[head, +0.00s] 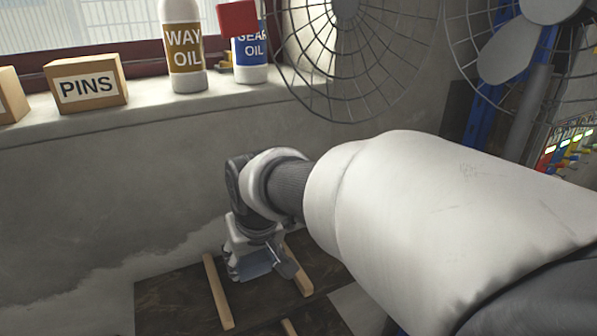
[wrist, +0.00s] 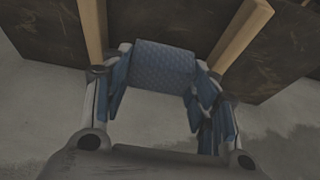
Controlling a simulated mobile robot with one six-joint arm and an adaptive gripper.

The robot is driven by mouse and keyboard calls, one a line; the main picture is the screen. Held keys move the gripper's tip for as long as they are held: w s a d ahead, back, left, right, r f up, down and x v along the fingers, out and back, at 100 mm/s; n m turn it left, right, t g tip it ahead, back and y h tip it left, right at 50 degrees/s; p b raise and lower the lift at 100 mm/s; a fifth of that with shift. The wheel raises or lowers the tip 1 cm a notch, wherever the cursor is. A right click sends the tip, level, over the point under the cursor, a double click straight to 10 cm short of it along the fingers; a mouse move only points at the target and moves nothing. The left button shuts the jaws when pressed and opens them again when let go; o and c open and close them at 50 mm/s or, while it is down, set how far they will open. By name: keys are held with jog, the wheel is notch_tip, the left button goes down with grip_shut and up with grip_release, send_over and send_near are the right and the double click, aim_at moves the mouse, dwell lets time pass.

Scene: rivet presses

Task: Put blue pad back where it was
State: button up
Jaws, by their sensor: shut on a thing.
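The blue pad (wrist: 165,62) has a quilted, textured face and sits between the fingertips in the wrist view. My gripper (wrist: 160,72) is shut on it. Blue surfaces also show along the inner sides of both fingers; I cannot tell whether they belong to the pad. In the head view my gripper (head: 257,270) points down over a dark board, between two wooden strips, and a small bluish face of the pad (head: 256,264) shows there. I cannot tell whether the pad touches the board.
The left strip (head: 218,291) and right strip (head: 299,270) lie on the dark board (head: 165,300), by a grey wall. A PINS box (head: 87,84), a WAY OIL bottle (head: 184,50) and another oil bottle (head: 250,50) stand on the sill. Fans (head: 350,50) are at upper right.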

aim_at(255, 264)
notch_tip(255, 264, down, 3)
jog(key=shift+f+b, duration=0.2)
jog(key=shift+b, duration=0.25)
jog(key=shift+r, duration=0.1)
jog(key=o, duration=0.5)
jog(key=shift+f, duration=0.2)
jog(key=o, duration=0.5)
jog(key=shift+c, duration=0.2)
